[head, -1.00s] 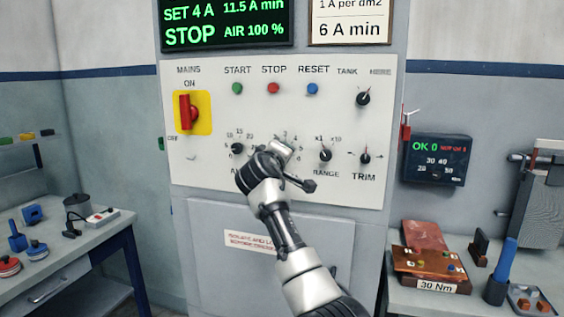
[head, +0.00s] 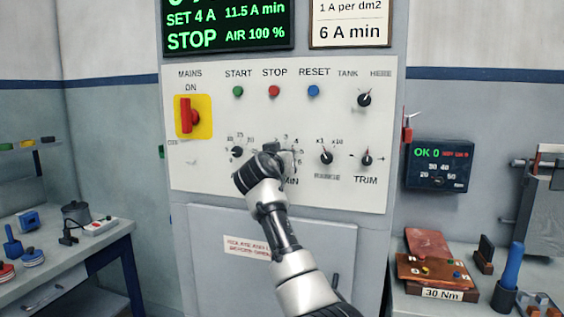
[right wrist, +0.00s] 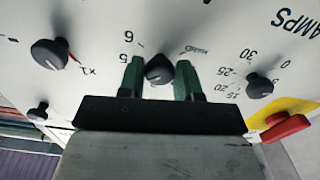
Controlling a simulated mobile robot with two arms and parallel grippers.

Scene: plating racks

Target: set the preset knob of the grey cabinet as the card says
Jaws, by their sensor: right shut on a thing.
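The grey cabinet (head: 182,230) stands in the middle of the head view, with a white control panel. The card (head: 350,30) at its top right reads "1 A per dm2" and "6 A min". My right gripper (head: 279,160) is at the panel's lower middle and hides the preset knob there. In the right wrist view, the black preset knob (right wrist: 159,69) sits between the green fingers of my right gripper (right wrist: 160,76), which is shut on it. Numbers 5 and 6 show beside it. Its exact pointer setting is hard to tell. My left gripper is not in view.
AMPS knob (head: 237,151) is close left of my gripper; RANGE knob (head: 326,157) and TRIM knob (head: 367,160) are right. The red mains switch (head: 188,116) is upper left. The display (head: 228,24) reads SET 4 A, 11.5 A min, STOP. Benches flank the cabinet.

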